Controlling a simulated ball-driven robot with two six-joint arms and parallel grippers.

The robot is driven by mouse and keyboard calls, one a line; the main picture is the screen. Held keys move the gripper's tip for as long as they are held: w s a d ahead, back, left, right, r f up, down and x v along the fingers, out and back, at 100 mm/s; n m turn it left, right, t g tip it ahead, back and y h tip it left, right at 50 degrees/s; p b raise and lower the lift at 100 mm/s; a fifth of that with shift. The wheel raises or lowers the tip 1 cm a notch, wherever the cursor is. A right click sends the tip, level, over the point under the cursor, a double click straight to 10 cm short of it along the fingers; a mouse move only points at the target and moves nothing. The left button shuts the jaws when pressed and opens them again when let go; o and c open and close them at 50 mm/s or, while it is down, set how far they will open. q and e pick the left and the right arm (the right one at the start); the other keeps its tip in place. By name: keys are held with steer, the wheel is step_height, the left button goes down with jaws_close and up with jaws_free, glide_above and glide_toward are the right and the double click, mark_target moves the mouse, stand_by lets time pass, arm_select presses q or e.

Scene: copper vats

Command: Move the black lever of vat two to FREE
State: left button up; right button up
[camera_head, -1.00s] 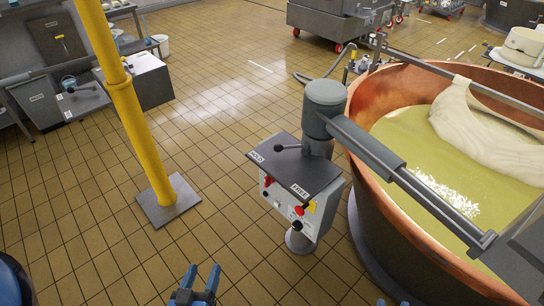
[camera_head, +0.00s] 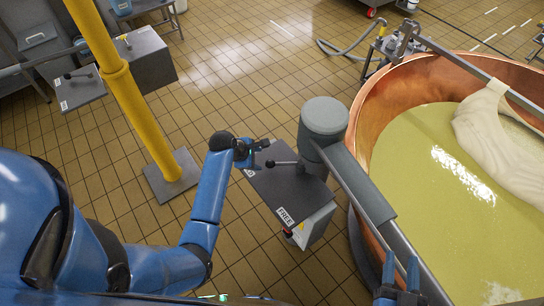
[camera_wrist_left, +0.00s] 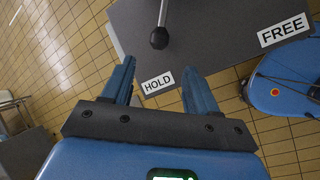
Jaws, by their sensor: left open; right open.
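The black lever (camera_head: 284,163) lies on the dark top plate (camera_head: 290,190) of the control box beside the copper vat (camera_head: 362,108). Its ball knob points left, toward the HOLD end; the FREE label (camera_head: 286,216) is at the near end. In the left wrist view the knob (camera_wrist_left: 159,38) is just beyond the HOLD label (camera_wrist_left: 157,82), and FREE (camera_wrist_left: 283,30) is to the right. My left gripper (camera_head: 268,146) is open beside the knob; in its wrist view the fingers (camera_wrist_left: 158,65) are apart with the knob ahead, between their lines. My right gripper (camera_head: 401,257) is open and empty near the vat's rim.
A grey post (camera_head: 324,122) with a long arm over the vat stands right behind the lever. A yellow pole (camera_head: 120,90) stands left, near my left arm. Another box with a lever (camera_head: 80,74) is at the far left. Tiled floor between is clear.

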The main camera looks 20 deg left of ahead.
mark_target(268, 163)
arm_select(q)
steer(key=x, duration=0.6)
steer(key=shift+a, duration=0.1)
steer(key=b+x, duration=0.3)
steer(key=b, duration=0.1)
steer(key=shift+b+x, duration=0.8)
steer(key=shift+b, duration=0.15)
jaws_close()
